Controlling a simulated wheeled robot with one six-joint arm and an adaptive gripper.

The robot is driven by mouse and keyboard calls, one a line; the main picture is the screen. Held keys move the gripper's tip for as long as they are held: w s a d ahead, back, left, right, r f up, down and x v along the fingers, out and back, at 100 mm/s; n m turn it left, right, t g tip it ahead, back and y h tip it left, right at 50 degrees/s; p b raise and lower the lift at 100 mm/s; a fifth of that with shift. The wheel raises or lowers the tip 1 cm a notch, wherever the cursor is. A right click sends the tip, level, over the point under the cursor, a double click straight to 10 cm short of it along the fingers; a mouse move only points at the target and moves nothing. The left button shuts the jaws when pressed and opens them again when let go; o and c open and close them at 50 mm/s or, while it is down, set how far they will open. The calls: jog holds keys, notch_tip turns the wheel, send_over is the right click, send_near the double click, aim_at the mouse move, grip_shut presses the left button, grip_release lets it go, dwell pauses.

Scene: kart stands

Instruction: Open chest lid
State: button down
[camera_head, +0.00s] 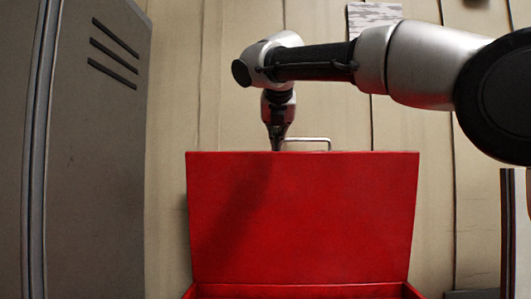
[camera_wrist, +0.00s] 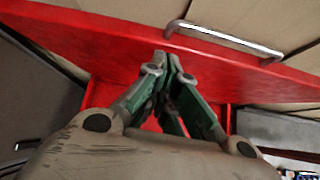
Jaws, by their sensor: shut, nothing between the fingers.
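The red chest (camera_head: 295,291) is at the bottom of the head view, with only its upper rim showing. Its red lid (camera_head: 303,217) stands raised, its inner face towards the head camera. A metal handle (camera_head: 307,140) shows above the lid's top edge, and also in the wrist view (camera_wrist: 228,37). My gripper (camera_head: 277,148) points down at the lid's top edge, left of the handle. In the wrist view my gripper's fingertips (camera_wrist: 167,54) are together and empty, close to the red lid (camera_wrist: 110,40). Whether they touch it I cannot tell.
A grey locker (camera_head: 95,150) with vent slots stands at the left. A beige panelled wall (camera_head: 230,90) is close behind the lid. A light-coloured object with a dark edge (camera_head: 515,230) stands at the right edge.

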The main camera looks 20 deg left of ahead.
jog(key=w, duration=0.2)
jog(key=w+r, duration=0.1)
jog(key=shift+a, duration=0.4)
